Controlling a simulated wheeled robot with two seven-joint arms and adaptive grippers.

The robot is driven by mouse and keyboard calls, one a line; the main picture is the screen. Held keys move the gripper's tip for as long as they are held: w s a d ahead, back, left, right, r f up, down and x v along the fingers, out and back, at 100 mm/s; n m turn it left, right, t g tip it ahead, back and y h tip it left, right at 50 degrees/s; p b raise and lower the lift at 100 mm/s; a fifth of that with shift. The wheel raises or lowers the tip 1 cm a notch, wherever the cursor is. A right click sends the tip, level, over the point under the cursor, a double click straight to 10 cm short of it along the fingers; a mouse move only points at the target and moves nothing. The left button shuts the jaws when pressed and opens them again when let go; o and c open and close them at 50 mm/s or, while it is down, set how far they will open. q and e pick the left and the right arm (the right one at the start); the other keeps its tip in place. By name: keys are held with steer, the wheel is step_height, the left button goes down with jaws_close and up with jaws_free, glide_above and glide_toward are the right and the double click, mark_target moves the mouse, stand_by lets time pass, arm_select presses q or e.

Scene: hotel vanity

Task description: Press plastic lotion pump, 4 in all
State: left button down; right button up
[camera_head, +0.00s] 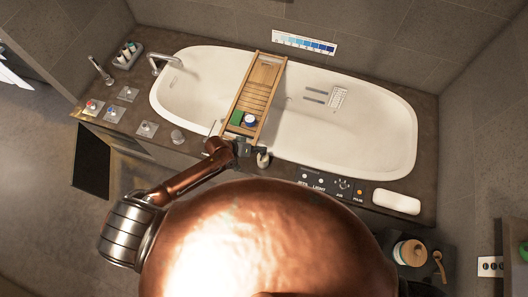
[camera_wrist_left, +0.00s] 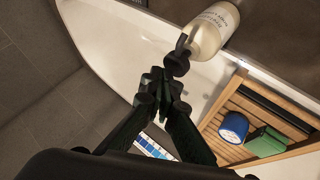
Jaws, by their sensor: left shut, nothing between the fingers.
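The lotion bottle (camera_wrist_left: 216,29) is pale, with printed text and a black pump head (camera_wrist_left: 178,62), at the top of the left wrist view. In the head view the pale bottle (camera_head: 262,160) stands on the near rim of the tub, partly hidden by my gripper. My left gripper (camera_head: 244,148) is just left of it there. In the left wrist view its dark fingers (camera_wrist_left: 161,82) are shut and empty, close beside the pump head. I cannot tell if they touch it. My right gripper is not in view.
A wooden tray (camera_head: 262,78) spans the white bathtub (camera_head: 390,122), holding a green block (camera_head: 237,117) and a blue jar (camera_head: 249,121). A control panel (camera_head: 330,183) and white cushion (camera_head: 396,201) lie right on the near ledge. A faucet (camera_head: 160,60) stands at the left.

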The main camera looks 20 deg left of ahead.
arm_select(q)
steer(key=shift+s+f+b, duration=0.1)
steer(key=shift+f+b, duration=0.3)
steer(key=shift+f, duration=0.45)
stand_by(0.5)
stand_by(0.3)
steer(key=shift+r+p, duration=1.25)
step_height(320, 180, up, 5)
steer(key=p, duration=0.5)
steer(key=shift+r, duration=0.1)
stand_by(1.2)
